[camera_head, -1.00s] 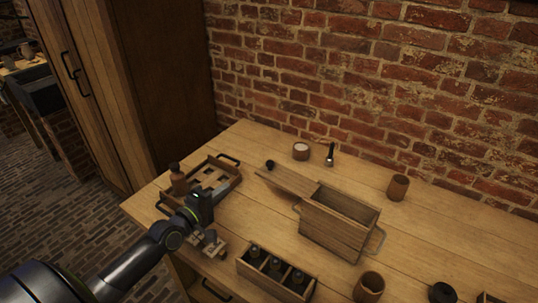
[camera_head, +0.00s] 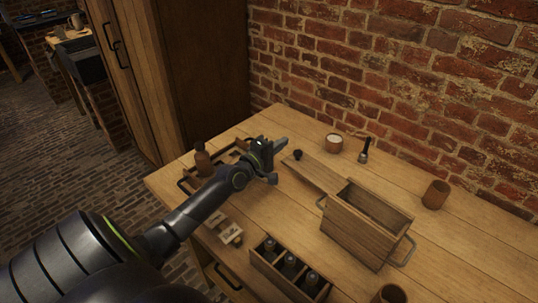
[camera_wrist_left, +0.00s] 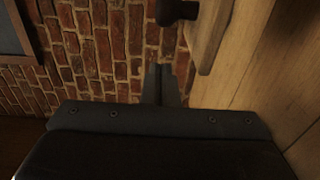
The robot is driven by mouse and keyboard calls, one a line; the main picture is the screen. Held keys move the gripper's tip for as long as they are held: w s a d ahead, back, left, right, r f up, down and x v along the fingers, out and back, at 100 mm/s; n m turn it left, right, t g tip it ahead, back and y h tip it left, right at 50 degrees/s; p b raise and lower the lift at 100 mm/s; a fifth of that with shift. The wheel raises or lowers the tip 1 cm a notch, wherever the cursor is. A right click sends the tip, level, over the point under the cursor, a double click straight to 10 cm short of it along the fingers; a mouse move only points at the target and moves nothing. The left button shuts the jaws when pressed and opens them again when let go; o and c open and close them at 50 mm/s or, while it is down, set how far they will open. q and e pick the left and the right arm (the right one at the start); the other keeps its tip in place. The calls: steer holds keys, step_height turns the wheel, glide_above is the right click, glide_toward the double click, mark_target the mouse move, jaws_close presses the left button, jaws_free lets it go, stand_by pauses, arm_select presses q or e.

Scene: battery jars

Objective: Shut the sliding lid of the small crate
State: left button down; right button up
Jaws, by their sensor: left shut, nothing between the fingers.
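The small wooden crate (camera_head: 358,238) stands on the table with its top largely open. Its sliding lid (camera_head: 318,173) is drawn far out towards the left. A dark knob (camera_head: 298,155) sits at the lid's outer end. My left gripper (camera_head: 278,150) is shut and empty, just left of the knob. In the left wrist view the shut fingers (camera_wrist_left: 167,76) point ahead, below and slightly left of the knob (camera_wrist_left: 177,11) and the lid (camera_wrist_left: 207,35), with no contact visible. My right gripper is not in view.
A tray (camera_head: 187,183) with a brown bottle (camera_head: 203,160) lies behind my left arm. A divided box (camera_head: 262,272) with several bottles stands in front of the crate. A white-topped jar (camera_head: 333,143), a dark-handled tool (camera_head: 365,150) and a brown cup (camera_head: 435,194) stand behind it.

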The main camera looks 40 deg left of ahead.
mark_target(324, 183)
arm_select(q)
steer(key=s+d+p, duration=0.2)
steer(key=d, duration=0.1)
steer(key=shift+d+r, duration=0.15)
steer(key=shift+d, duration=0.05)
steer(key=shift+d+f, duration=0.1)
steer(key=shift+f, duration=0.1)
steer(key=shift+d+r, duration=0.1)
steer(key=shift+d, duration=0.1)
steer(key=d+p, duration=0.1)
steer(key=d, duration=0.1)
steer(key=d+p, duration=0.1)
steer(key=s+d+p, duration=0.1)
steer(key=d, duration=0.1)
steer(key=shift+d+r, duration=0.1)
steer(key=shift+d, duration=0.25)
steer(key=d, duration=0.5)
steer(key=s+d+p, duration=0.1)
steer(key=d, duration=0.1)
steer(key=shift+s+d, duration=0.1)
steer(key=shift+d, duration=0.25)
steer(key=shift+a, duration=0.1)
